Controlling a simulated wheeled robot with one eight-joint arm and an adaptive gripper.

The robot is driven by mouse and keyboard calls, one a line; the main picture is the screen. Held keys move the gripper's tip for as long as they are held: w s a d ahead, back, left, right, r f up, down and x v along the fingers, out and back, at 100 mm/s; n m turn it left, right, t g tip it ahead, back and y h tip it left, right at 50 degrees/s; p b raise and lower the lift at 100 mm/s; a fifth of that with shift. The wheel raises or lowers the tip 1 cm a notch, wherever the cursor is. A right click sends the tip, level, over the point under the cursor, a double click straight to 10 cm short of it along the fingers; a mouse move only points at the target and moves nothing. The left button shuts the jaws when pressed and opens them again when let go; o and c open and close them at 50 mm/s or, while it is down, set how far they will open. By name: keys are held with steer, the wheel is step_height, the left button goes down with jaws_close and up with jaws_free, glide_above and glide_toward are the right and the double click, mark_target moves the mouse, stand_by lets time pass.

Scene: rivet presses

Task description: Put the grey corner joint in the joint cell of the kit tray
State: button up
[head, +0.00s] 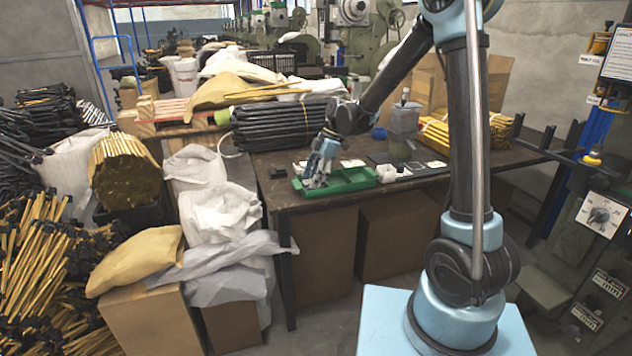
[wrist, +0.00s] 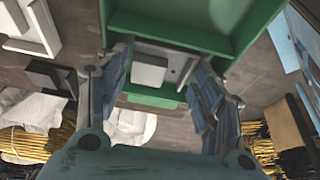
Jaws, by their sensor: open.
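The green kit tray (head: 352,181) lies on the workbench in the head view, and its walls and cells fill the top of the wrist view (wrist: 170,35). A light grey block (wrist: 150,73), which looks like the grey corner joint, sits in a small cell at one end of the tray. My gripper (head: 316,181) is over the left end of the tray, pointing down. In the wrist view my gripper (wrist: 158,66) is open, with one finger on each side of the block and gaps between. I cannot tell whether the block rests fully on the cell floor.
Dark blocks (head: 278,172) lie left of the tray on the workbench (head: 310,200). White pieces (head: 388,174) and a grey machine-like box (head: 404,122) stand to the right. A bundle of black rods (head: 285,124) lies behind. White bags (head: 215,210) crowd the bench's left side.

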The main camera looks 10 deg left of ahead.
steer(key=v, duration=1.1)
steer(key=s+d+r+m+t, duration=0.1)
steer(key=s+d+m, duration=0.15)
steer(key=d, duration=0.35)
steer(key=s+d+r+m, duration=0.2)
steer(key=d+m, duration=0.1)
steer(key=d, duration=0.3)
steer(key=s+d+f+m+t+h, duration=0.1)
steer(key=s+d+f+m+h, duration=0.1)
steer(key=s+d+f+m, duration=0.4)
steer(key=s+d+f+m+t+h, duration=0.2)
steer(key=s+d+f+m, duration=0.3)
steer(key=s+d+m, duration=0.7)
steer(key=s+d, duration=0.3)
steer(key=d, duration=0.4)
steer(key=shift+s+d+f+t, duration=0.2)
steer(key=shift+f+t, duration=0.1)
steer(key=shift+f, duration=0.05)
steer(key=shift+m, duration=0.25)
